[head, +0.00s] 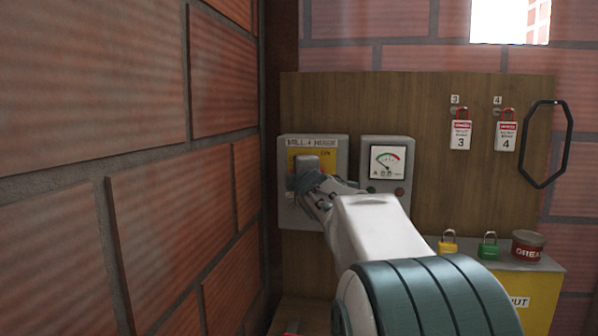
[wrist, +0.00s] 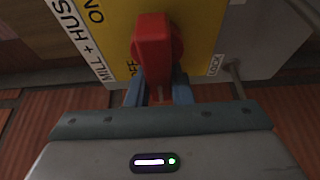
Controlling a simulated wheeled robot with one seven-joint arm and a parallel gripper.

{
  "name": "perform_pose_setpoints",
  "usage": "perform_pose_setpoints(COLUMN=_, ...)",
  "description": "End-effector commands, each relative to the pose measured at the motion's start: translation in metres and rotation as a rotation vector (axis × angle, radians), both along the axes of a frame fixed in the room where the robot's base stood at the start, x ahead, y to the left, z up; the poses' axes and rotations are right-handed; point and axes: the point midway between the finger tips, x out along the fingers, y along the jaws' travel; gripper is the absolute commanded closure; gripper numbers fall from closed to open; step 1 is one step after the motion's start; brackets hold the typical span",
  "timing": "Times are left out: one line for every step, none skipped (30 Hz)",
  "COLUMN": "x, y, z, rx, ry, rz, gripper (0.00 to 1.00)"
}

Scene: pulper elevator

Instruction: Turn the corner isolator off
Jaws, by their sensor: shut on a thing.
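The corner isolator is a grey box (head: 341,150) labelled MILL + HUSK..., mounted on the wooden board beside the brick corner. In the wrist view its yellow plate (wrist: 203,25) carries a red handle (wrist: 152,45), with ON at upper left, a partly covered OFF at lower left and LOCK at right. The handle stands upright in that picture, its lower end beside the OFF word. My gripper (wrist: 156,95) is shut on the handle, a blue-grey finger on either side. In the head view my gripper (head: 308,182) covers the handle and most of the plate.
A gauge box (head: 385,160) sits close right of the isolator. Tags 3 (head: 460,135) and 4 (head: 506,135) and a black loop (head: 528,155) hang further right. A yellow padlock (head: 447,243), green padlock (head: 488,246) and grease tin (head: 528,246) stand below. The brick wall (head: 150,180) is close left.

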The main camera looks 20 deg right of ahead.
Motion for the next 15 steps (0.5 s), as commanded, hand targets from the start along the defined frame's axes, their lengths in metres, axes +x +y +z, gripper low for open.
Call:
perform_pose_setpoints(x=0.0002, y=0.0006, z=0.0002, rx=-0.005, ry=0.002, rz=0.001, gripper=1.0)
perform_pose_setpoints(x=0.0002, y=0.0006, z=0.0, rx=-0.006, ry=0.003, rz=0.001, gripper=1.0)
perform_pose_setpoints(x=0.0002, y=0.0006, z=-0.0001, rx=-0.007, ry=0.004, rz=0.001, gripper=1.0)
perform_pose_setpoints(x=0.0002, y=0.0007, z=-0.0002, rx=-0.007, ry=0.004, rz=0.001, gripper=1.0)
perform_pose_setpoints(x=0.0002, y=0.0007, z=-0.0002, rx=-0.008, ry=0.004, rz=0.001, gripper=1.0)
perform_pose_setpoints(x=0.0002, y=0.0007, z=-0.0003, rx=-0.008, ry=0.004, rz=0.001, gripper=1.0)
perform_pose_setpoints(x=0.0002, y=0.0007, z=-0.0003, rx=-0.008, ry=0.004, rz=0.001, gripper=1.0)
perform_pose_setpoints(x=0.0002, y=0.0007, z=-0.0003, rx=-0.008, ry=0.004, rz=0.001, gripper=1.0)
perform_pose_setpoints(x=0.0002, y=0.0007, z=-0.0003, rx=-0.008, ry=0.004, rz=0.001, gripper=1.0)
perform_pose_setpoints(x=0.0002, y=0.0007, z=-0.0004, rx=-0.008, ry=0.004, rz=0.001, gripper=1.0)
perform_pose_setpoints(x=0.0003, y=0.0008, z=-0.0004, rx=-0.008, ry=0.004, rz=0.001, gripper=1.0)
perform_pose_setpoints(x=0.0002, y=0.0007, z=-0.0004, rx=-0.008, ry=0.004, rz=0.001, gripper=1.0)
perform_pose_setpoints(x=0.0003, y=0.0008, z=-0.0004, rx=-0.008, ry=0.004, rz=0.001, gripper=0.72)
perform_pose_setpoints(x=0.0002, y=0.0007, z=-0.0004, rx=-0.008, ry=0.004, rz=0.001, gripper=0.63)
perform_pose_setpoints(x=0.0002, y=0.0007, z=-0.0004, rx=-0.008, ry=0.004, rz=0.001, gripper=0.58)
